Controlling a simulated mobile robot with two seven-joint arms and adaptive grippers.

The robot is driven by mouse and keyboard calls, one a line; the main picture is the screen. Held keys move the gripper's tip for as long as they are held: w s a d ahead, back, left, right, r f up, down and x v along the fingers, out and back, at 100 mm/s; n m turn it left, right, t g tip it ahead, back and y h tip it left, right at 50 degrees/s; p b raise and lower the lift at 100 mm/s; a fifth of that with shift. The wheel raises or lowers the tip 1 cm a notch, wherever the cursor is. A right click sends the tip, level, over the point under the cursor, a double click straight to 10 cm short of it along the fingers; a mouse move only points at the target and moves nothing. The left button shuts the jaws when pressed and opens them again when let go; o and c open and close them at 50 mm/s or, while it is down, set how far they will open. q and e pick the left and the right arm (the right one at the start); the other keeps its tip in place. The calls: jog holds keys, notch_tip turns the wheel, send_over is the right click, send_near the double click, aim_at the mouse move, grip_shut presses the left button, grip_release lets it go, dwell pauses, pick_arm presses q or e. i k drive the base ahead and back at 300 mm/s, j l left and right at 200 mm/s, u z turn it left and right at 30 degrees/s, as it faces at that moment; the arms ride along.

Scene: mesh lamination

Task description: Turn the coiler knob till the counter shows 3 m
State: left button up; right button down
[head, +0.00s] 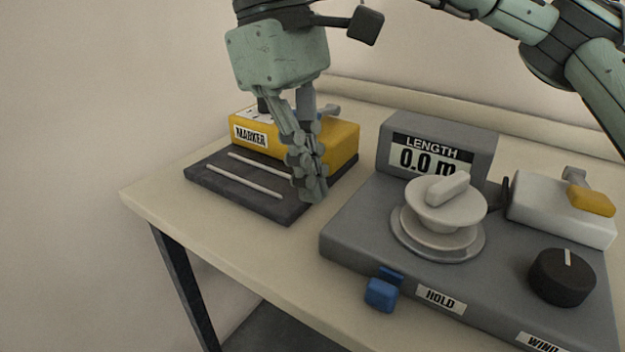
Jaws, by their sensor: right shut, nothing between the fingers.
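The grey coiler (350,225) stands on the table, right of centre. Its LENGTH counter (430,155) reads 0.0 m. A round black knob (560,280) with a white pointer line sits at its front right; the line points to the back. A pale round spool-like part (440,215) with a raised bar grip stands in front of the counter. My right gripper (312,190) points down with its fingers shut and empty. It is left of the coiler, in front of the yellow marker unit, apart from the black knob. My left gripper is out of view.
The yellow MARKER unit (342,145) stands on a dark plate with two pale rods (243,182). A blue block (381,294) sticks out at the coiler's front by the HOLD label (440,299). A white box with a yellow lever (592,200) is at right.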

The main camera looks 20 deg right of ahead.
aim_at(561, 276)
jog(key=k, duration=1.5)
